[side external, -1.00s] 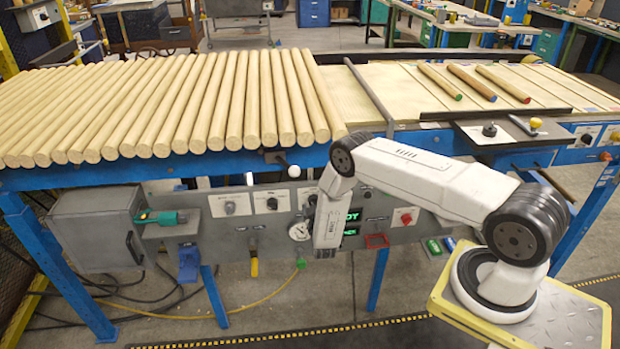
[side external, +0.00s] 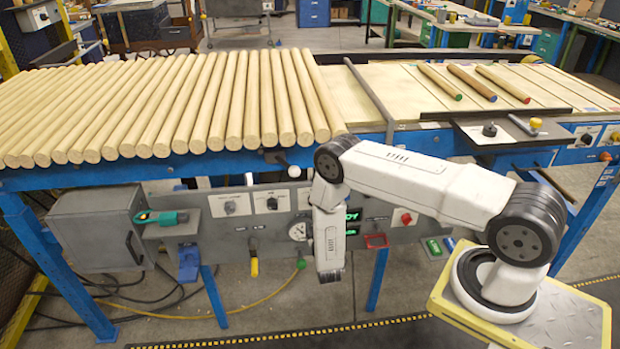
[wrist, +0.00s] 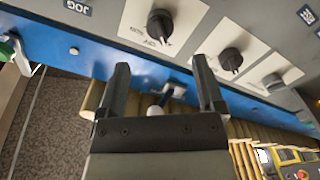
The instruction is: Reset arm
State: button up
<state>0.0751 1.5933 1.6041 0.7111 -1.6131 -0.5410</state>
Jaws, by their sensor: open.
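My gripper (side external: 331,278) hangs at the lower end of my white arm, in front of the grey control panel (side external: 268,226) and below the blue rail of the line. In the wrist view its two dark fingers are spread apart, with nothing held between them (wrist: 160,68). A small white ball knob (side external: 293,171) sits on the blue rail, up and left of the gripper in the side view. In the wrist view this knob (wrist: 155,112) shows beyond the gripper base, between the fingers.
Long pale rods (side external: 205,100) lie side by side on the line at left. Three finished rods with coloured ends, including a green-ended one (side external: 440,82), lie at right. A pressure gauge (side external: 297,231) and black dials (wrist: 160,25) are close to the gripper. Open floor lies below.

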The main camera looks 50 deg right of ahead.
jog(key=shift+a, duration=0.1)
dwell(0.3)
jog(key=w+a+r+g+y, duration=0.2)
jog(key=a+r+y, duration=0.3)
jog(key=r, duration=0.2)
jog(key=w+a+r+g+y, duration=0.1)
jog(key=w+a+r+y, duration=0.3)
jog(key=r, duration=0.3)
jog(key=s+a+r+g+y, duration=0.1)
jog(key=s+a+r+g, duration=0.1)
jog(key=s, duration=0.5)
jog(key=s+a+r+n+g+y, duration=0.1)
jog(key=s+a+r+g, duration=0.1)
jog(key=s+r, duration=0.3)
jog(key=s+a+r+n+g+y, duration=0.1)
jog(key=s+r+g, duration=0.2)
jog(key=s, duration=0.8)
jog(key=shift+a+r+y, duration=0.4)
jog(key=shift+r, duration=0.25)
jog(key=shift+w, duration=0.1)
